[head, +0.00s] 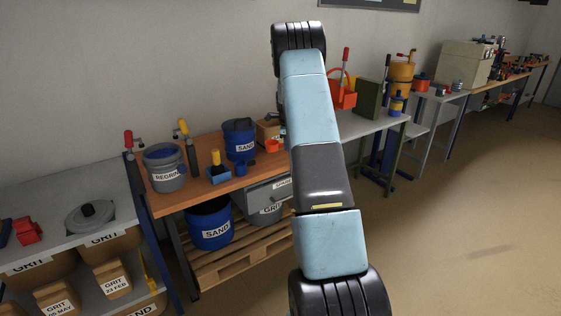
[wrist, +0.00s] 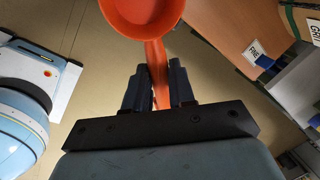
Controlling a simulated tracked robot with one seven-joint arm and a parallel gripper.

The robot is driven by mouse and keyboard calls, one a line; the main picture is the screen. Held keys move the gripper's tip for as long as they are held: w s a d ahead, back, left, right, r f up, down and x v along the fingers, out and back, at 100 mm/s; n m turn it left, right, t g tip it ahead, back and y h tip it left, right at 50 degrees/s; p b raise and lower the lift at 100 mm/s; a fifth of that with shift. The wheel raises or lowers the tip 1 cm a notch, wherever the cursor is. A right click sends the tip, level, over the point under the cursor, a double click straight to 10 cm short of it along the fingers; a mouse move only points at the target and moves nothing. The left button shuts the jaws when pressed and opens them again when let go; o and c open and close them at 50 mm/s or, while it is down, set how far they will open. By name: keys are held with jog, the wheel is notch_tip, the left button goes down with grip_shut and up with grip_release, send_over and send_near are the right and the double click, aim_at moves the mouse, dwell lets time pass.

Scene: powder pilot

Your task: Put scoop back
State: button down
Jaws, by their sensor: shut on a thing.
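In the wrist view, an orange scoop (wrist: 143,12) with a round bowl and a straight handle is held out from my gripper (wrist: 157,80). The two dark fingers are shut on its handle, one on each side, and the bowl is cut off by the top edge. The floor shows below it. In the head view, my arm hides most of the gripper. An orange round shape (head: 273,146) shows just left of the arm, in front of the bench; it looks like the scoop's bowl. A blue scoop (head: 243,168) is on the bench.
The orange-brown bench (head: 180,201) holds a grey bucket (head: 164,169), a blue SAND tub (head: 239,139) and a brush (head: 217,169). A blue SAND tub (head: 210,225) stands on a pallet below. The bench edge (wrist: 230,38) also shows in the wrist view. Open floor (head: 470,210) is at right.

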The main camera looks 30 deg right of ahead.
jog(key=w+d+f, duration=0.2)
jog(key=w+f, duration=0.1)
jog(key=w, duration=0.1)
jog(key=w+d+f, duration=0.1)
jog(key=w+f, duration=0.2)
jog(key=w, duration=0.1)
jog(key=w+d+f, duration=0.2)
jog(key=w+f, duration=0.1)
jog(key=w, duration=0.1)
jog(key=shift+w+d+f, duration=0.3)
jog(key=shift+d, duration=0.05)
jog(key=shift+a+x, duration=0.1)
jog(key=shift+x, duration=0.75)
jog(key=shift+a+x, duration=0.15)
jog(key=shift+x, duration=0.7)
jog(key=shift+s, duration=0.15)
jog(key=c, duration=0.9)
grip_release()
jog(key=shift+c, duration=0.2)
